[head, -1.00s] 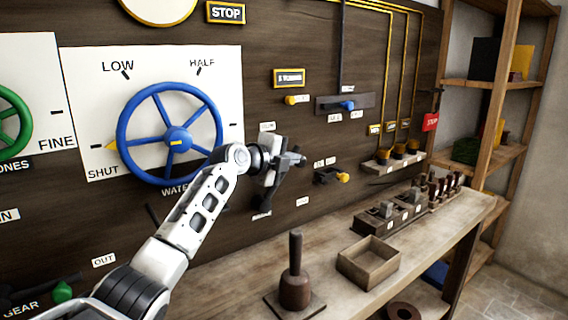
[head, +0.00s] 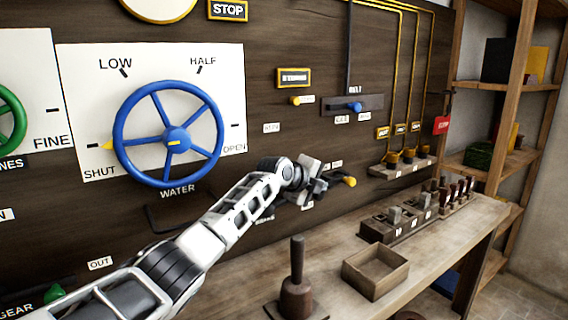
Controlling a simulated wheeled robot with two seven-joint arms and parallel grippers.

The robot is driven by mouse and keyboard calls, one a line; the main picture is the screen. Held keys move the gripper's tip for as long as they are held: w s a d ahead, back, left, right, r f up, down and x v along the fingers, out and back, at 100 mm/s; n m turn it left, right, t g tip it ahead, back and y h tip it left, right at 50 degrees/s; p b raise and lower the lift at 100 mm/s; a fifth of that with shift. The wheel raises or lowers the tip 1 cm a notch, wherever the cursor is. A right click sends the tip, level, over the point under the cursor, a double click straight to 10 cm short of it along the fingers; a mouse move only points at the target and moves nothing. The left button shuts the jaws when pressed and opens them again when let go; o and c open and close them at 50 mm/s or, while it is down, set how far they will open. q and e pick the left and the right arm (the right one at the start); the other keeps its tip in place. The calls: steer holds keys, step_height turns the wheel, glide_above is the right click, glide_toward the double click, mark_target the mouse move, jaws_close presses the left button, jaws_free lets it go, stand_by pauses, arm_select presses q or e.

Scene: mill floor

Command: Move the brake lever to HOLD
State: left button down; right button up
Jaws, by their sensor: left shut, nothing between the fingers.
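I cannot read the word brake or HOLD on any plate, so I cannot tell for sure which lever is the brake. A short lever with a yellow knob (head: 349,182) sticks out from the dark wall panel, its base partly hidden behind my left gripper. My left gripper (head: 322,186) is shut and empty, just left of that knob in the picture; I cannot tell whether it touches the lever. Small pale plates sit above (head: 271,127) and below my forearm (head: 265,219); the panel between them is partly hidden by the arm. My right gripper is out of view.
A blue WATER handwheel (head: 176,141) is left of the gripper. A blue-knobbed BELT slider (head: 354,106) and a small yellow knob (head: 296,101) are above.

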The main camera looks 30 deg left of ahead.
arm_select(q)
steer(key=shift+w+d+f, duration=0.1)
steer(key=shift+w+f, duration=0.05)
steer(key=shift+f, duration=0.5)
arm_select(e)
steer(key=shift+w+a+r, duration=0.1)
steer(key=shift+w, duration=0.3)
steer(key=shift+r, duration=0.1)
arm_select(q)
steer(key=shift+r, duration=0.1)
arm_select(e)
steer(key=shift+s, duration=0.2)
arm_select(q)
steer(key=s+d+r+p, duration=0.1)
steer(key=r, duration=0.5)
steer(key=s+d+r+p, duration=0.1)
steer(key=s+r, duration=0.1)
steer(key=r, duration=0.5)
steer(key=shift+s+r, duration=0.15)
steer(key=shift+s, duration=0.1)
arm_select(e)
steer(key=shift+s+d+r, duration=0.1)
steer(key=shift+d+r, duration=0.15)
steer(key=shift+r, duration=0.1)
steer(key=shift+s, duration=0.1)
